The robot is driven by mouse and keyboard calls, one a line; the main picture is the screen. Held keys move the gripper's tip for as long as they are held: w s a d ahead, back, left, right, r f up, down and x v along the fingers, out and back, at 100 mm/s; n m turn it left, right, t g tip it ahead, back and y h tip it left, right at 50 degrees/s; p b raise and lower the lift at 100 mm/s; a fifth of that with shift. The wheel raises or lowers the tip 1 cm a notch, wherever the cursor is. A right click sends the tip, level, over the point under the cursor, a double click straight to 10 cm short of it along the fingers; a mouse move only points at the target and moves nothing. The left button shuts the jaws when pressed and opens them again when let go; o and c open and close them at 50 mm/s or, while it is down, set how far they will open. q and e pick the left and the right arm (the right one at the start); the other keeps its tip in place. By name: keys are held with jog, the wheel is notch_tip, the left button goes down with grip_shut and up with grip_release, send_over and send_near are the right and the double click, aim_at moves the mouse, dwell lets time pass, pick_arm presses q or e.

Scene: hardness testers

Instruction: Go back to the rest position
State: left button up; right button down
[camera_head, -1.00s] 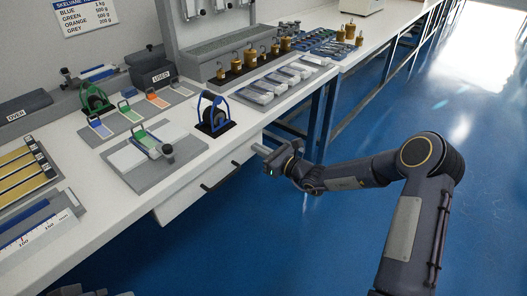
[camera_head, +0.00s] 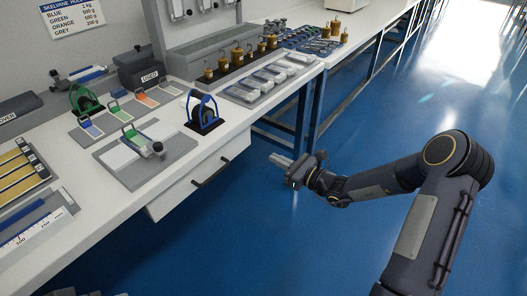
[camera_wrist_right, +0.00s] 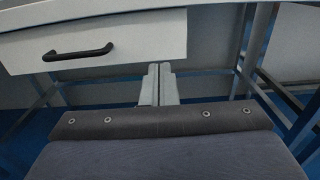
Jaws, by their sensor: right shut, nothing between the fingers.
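My right gripper (camera_head: 281,161) is held out over the blue floor, in front of the bench and to the right of the drawer. It is shut and empty. In the right wrist view its two fingers (camera_wrist_right: 159,84) lie side by side, with the white drawer (camera_wrist_right: 100,42) and its black handle beyond them to the left. My right arm comes in from the right, bent at the elbow. My left gripper is not clearly shown; only a dark bit of something of mine shows at the bottom left edge of the head view.
The white bench (camera_head: 105,205) runs along the left to the back. It holds a blue-framed tester (camera_head: 203,112), a green tester (camera_head: 86,101), a grey tray with a green-topped device (camera_head: 137,139) and brass weights (camera_head: 238,56). The blue floor (camera_head: 260,240) is clear around my right arm.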

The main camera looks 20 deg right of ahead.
jog(key=s+a+r+n+g+y, duration=0.1)
jog(key=s+a+r+n+g, duration=0.35)
jog(key=s+n, duration=0.4)
jog(key=s+a+r+n+g, duration=0.3)
jog(key=s+r+n+g, duration=0.25)
jog(key=s+n, duration=0.35)
jog(key=s+d+f+n+t+h, duration=0.1)
jog(key=s+d+n+h, duration=0.35)
jog(key=s, duration=0.45)
jog(key=s+d+n+t+h, duration=0.1)
jog(key=s+d+n+h, duration=0.3)
jog(key=s, duration=0.5)
notch_tip(320, 180, up, 19)
jog(key=a+p, duration=0.1)
jog(key=p, duration=1.8)
jog(key=shift+w+f+n+g, duration=0.2)
jog(key=shift+n+g, duration=0.1)
jog(key=shift+n, duration=0.1)
